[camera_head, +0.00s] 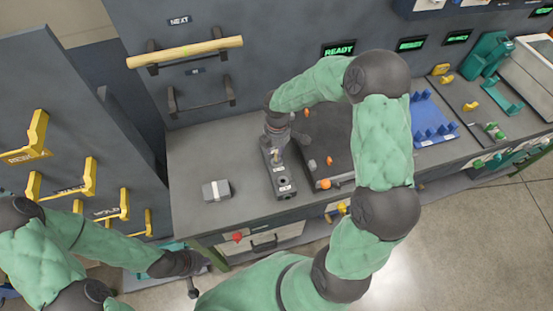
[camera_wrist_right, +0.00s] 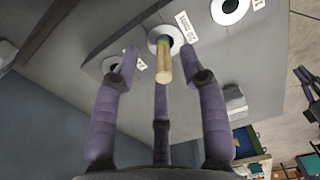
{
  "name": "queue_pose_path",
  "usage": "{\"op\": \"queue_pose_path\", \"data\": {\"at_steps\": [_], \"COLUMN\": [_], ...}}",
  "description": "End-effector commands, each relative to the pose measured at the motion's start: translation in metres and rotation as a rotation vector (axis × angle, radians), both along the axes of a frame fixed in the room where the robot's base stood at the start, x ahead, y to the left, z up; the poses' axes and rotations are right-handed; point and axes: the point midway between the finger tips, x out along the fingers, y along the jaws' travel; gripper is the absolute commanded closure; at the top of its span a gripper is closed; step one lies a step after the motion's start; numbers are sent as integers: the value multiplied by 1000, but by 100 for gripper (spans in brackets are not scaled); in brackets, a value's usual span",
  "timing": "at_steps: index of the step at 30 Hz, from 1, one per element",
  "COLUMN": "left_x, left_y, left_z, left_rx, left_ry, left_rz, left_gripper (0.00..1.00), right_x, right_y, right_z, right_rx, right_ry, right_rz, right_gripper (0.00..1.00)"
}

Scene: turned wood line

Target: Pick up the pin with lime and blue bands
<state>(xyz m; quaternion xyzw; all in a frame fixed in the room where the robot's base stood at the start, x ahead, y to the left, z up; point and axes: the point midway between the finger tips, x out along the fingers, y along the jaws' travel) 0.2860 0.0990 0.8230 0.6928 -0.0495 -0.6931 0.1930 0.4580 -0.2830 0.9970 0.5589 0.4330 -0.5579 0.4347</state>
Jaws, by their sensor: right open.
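The pin (camera_wrist_right: 164,66) is a pale wooden peg with lime and blue bands near its lower end. In the right wrist view it stands in a white-ringed hole of a grey block (camera_head: 283,178), beside a label reading 20 mm. In the head view the pin (camera_head: 275,156) shows small just below my right gripper (camera_head: 277,143). My right gripper (camera_wrist_right: 160,63) is open, with its fingers spread around the pin and visible gaps on both sides. My left gripper (camera_head: 199,264) is low at the bench's front left, far from the pin; its finger state is unclear.
A grey box with a pale band (camera_head: 216,190) lies left of the block. A dark tray (camera_head: 330,145) with orange pieces is to its right. A blue rack (camera_head: 430,122) stands farther right. A wooden bar (camera_head: 185,52) rests on wall brackets. The bench's left part is clear.

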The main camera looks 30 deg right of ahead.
Motion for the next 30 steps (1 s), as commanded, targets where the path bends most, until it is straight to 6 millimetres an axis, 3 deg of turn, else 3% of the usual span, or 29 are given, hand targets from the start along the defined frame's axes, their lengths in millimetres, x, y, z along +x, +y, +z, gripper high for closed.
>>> {"op": "queue_pose_path", "data": {"at_steps": [9, 16, 21, 30], "left_x": [0, 0, 0, 0], "left_y": [0, 0, 0, 0], "left_z": [-7, -6, -6, -7], "left_rx": [0, 0, 0, 0], "left_ry": [0, 0, 0, 0], "left_rz": [0, 0, 0, 0], "left_gripper": [100, 100, 100, 100], "right_x": [-3, -2, -2, -2], "right_y": [3, 3, 3, 3], "right_z": [-43, -44, -44, -44], "right_rx": [1, 0, 0, 0], "right_ry": [4, 2, 2, 2], "right_rz": [-1, -1, -1, -1], "right_gripper": [57, 57, 97, 100]}}
